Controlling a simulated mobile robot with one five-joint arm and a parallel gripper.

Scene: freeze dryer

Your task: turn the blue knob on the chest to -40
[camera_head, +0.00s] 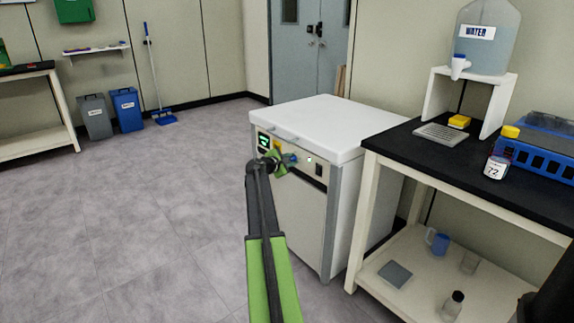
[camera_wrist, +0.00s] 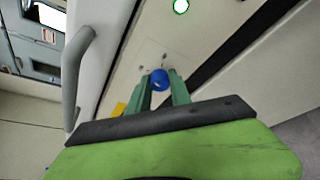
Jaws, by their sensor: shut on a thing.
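The chest (camera_head: 318,125) is a white-lidded cabinet with a beige front, standing left of the black-topped bench in the head view. Its blue knob (camera_head: 291,158) sits on the upper front panel. My gripper (camera_head: 279,162) reaches that panel from the front. In the wrist view the blue knob (camera_wrist: 159,79) lies between the tips of my two green fingers (camera_wrist: 160,84), which are shut on it. The fingers hide its sides, and I cannot read its setting. A small green-lit display (camera_head: 263,141) is on the panel left of the knob.
A grey lid handle (camera_wrist: 78,78) is close to my gripper in the wrist view. A yellow part (camera_wrist: 119,109) is on the panel beside my fingers. The black-topped bench (camera_head: 400,137) stands close on the right. The floor (camera_head: 140,220) at left is clear.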

